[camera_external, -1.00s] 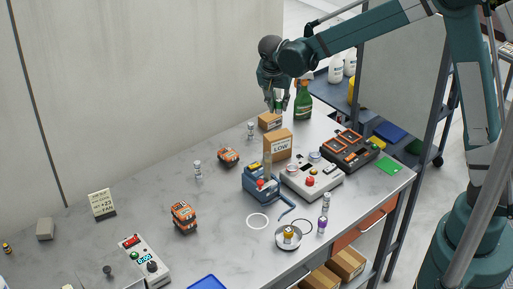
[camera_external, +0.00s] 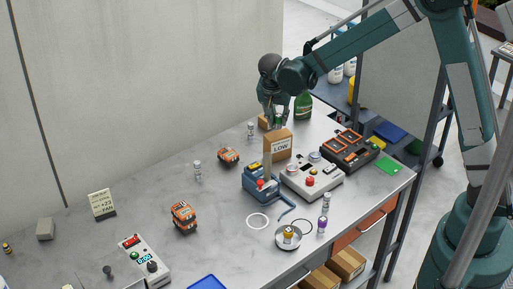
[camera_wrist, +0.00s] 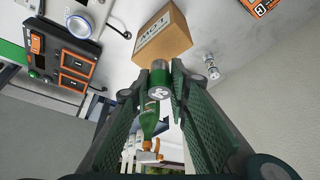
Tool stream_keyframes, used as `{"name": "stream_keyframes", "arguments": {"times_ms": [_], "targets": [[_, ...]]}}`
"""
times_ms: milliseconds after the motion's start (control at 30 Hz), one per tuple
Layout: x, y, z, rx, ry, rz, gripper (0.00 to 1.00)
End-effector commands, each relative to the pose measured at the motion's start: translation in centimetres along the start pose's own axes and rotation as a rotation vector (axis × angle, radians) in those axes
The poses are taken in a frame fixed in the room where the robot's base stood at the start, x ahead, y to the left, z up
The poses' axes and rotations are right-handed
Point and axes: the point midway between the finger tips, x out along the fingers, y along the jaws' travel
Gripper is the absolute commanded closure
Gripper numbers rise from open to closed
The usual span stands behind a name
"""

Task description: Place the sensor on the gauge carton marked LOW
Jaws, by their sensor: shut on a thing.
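The carton marked LOW (camera_external: 281,147) stands upright on the table with its label facing front. It also shows in the wrist view (camera_wrist: 165,38). My gripper (camera_external: 276,124) is just above the carton's top, pointing down. The sensor overlaps the carton's near edge there. I cannot tell whether it touches the carton. In the external view the fingers largely hide the sensor.
Another carton (camera_external: 263,122) and a green spray bottle (camera_external: 303,106) stand behind. A grey control box (camera_external: 313,180) and a dark orange-trimmed unit (camera_external: 349,150) sit to the right.

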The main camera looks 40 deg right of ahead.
Motion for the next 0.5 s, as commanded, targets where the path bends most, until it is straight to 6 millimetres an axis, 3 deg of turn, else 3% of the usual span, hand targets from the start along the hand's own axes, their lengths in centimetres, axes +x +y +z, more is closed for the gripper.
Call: {"name": "stream_keyframes", "arguments": {"times_ms": [233,500], "targets": [[2.3,0.0,0.9,0.000,0.000,0.000,0.94],[2.6,0.0,1.1,0.000,0.000,0.000,0.94]]}}
